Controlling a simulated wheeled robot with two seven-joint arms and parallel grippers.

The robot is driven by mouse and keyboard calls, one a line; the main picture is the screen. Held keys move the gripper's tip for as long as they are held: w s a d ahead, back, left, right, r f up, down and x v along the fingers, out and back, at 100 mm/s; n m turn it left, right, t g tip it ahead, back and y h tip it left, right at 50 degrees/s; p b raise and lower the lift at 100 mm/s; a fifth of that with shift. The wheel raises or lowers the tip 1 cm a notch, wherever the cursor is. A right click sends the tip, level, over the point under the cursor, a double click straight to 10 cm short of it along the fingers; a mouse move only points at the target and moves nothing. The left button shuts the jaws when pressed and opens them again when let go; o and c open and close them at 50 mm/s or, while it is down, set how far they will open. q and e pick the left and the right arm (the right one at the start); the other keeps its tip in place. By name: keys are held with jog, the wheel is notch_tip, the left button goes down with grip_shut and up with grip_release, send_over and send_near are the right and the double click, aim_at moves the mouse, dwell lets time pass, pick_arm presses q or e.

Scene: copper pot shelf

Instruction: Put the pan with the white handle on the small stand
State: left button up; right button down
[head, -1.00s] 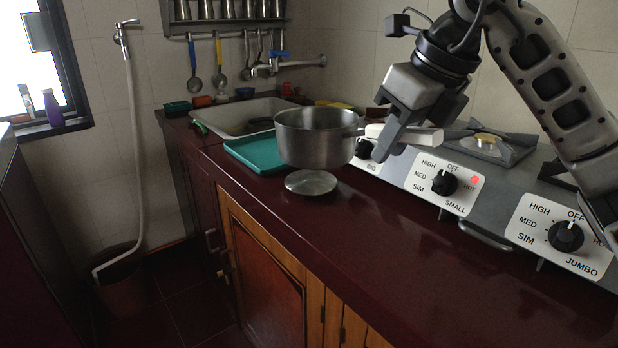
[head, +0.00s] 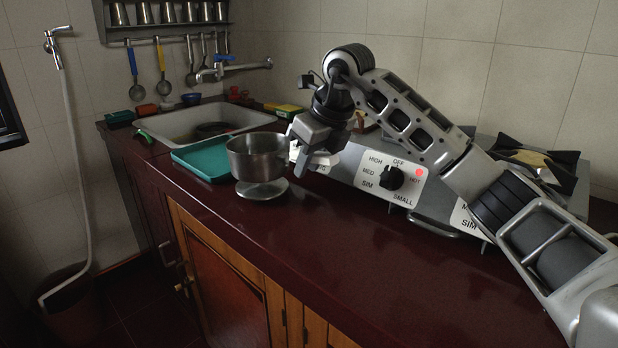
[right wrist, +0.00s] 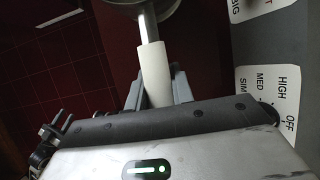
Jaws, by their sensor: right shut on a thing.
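The metal pan (head: 257,158) is at the counter's front, directly over the small round stand (head: 262,190). Its base is at or just above the stand's top; I cannot tell whether they touch. The pan looks upright. My right gripper (head: 318,157) is shut on the pan's white handle, to the right of the pan. In the right wrist view the white handle (right wrist: 154,75) lies between the fingers, and part of the pan (right wrist: 150,6) shows at the top edge. My left gripper is out of view.
A teal tray (head: 207,158) lies left of the pan, in front of the sink (head: 190,124). A stove (head: 410,185) with knobs stands to the right, behind my right arm. The dark red counter (head: 330,245) is clear in front of the stove.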

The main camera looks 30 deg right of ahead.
jog(key=f, duration=0.3)
jog(key=shift+w+f, duration=0.25)
jog(key=shift+f, duration=0.05)
jog(key=c, duration=1.2)
grip_release()
jog(key=shift+f, duration=0.1)
jog(key=v, duration=1.1)
jog(key=shift+d+p, duration=0.1)
jog(key=shift+p, duration=0.2)
jog(key=shift+s+d+r, duration=0.1)
jog(key=shift+s+r, duration=0.1)
jog(key=shift+r, duration=0.35)
